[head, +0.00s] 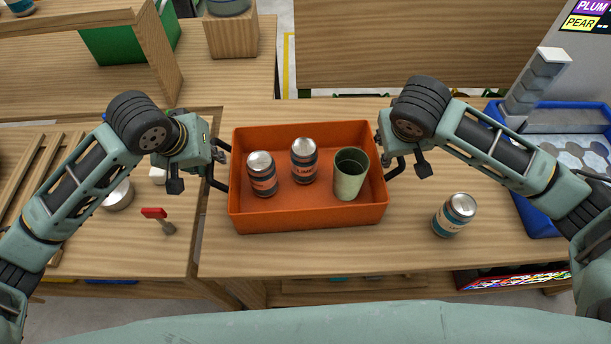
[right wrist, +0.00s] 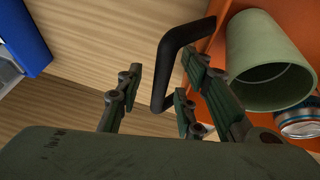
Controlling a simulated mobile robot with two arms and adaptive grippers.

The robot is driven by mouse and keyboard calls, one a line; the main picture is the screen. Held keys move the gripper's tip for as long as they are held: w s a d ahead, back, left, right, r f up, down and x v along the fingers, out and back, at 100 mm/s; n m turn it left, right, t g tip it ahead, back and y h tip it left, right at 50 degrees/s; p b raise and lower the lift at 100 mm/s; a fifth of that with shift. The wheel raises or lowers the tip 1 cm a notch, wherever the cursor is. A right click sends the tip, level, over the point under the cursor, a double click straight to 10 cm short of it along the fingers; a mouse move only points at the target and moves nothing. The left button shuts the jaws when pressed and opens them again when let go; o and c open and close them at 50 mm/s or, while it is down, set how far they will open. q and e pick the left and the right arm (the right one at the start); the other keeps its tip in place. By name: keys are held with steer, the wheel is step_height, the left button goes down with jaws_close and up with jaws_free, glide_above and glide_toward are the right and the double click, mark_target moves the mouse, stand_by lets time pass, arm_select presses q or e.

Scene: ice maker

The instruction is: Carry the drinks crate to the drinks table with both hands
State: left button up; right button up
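The orange drinks crate (head: 308,221) sits on the wooden counter and holds two dark cans with silver tops (head: 262,174) (head: 304,161) and a green cup (head: 350,174). It has a black handle on each short side. My left gripper (head: 211,158) is at the left handle (head: 217,184); its fingertips are too small and hidden to tell if it is closed. My right gripper (right wrist: 160,100) is at the right handle (right wrist: 167,72). In the right wrist view its fingers stand apart, with the handle bar between them, nearer the right-hand fingers. The crate wall (right wrist: 218,45) and cup also show there.
A loose can (head: 454,215) stands on the counter right of the crate. A blue-rimmed basin (head: 540,222) is at the far right. A red-handled tool (head: 158,217) and a metal bowl (head: 118,196) lie left. A wooden block (head: 231,36) stands behind, beside a floor gap.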

arm_select(q)
steer(key=shift+s, duration=0.1)
steer(key=c, duration=0.4)
arm_select(e)
steer(key=shift+r, duration=0.1)
steer(key=c, duration=0.4)
arm_select(q)
jaws_close()
arm_select(e)
jaws_close()
arm_select(q)
steer(key=shift+r, duration=0.15)
arm_select(e)
steer(key=shift+r, duration=0.1)
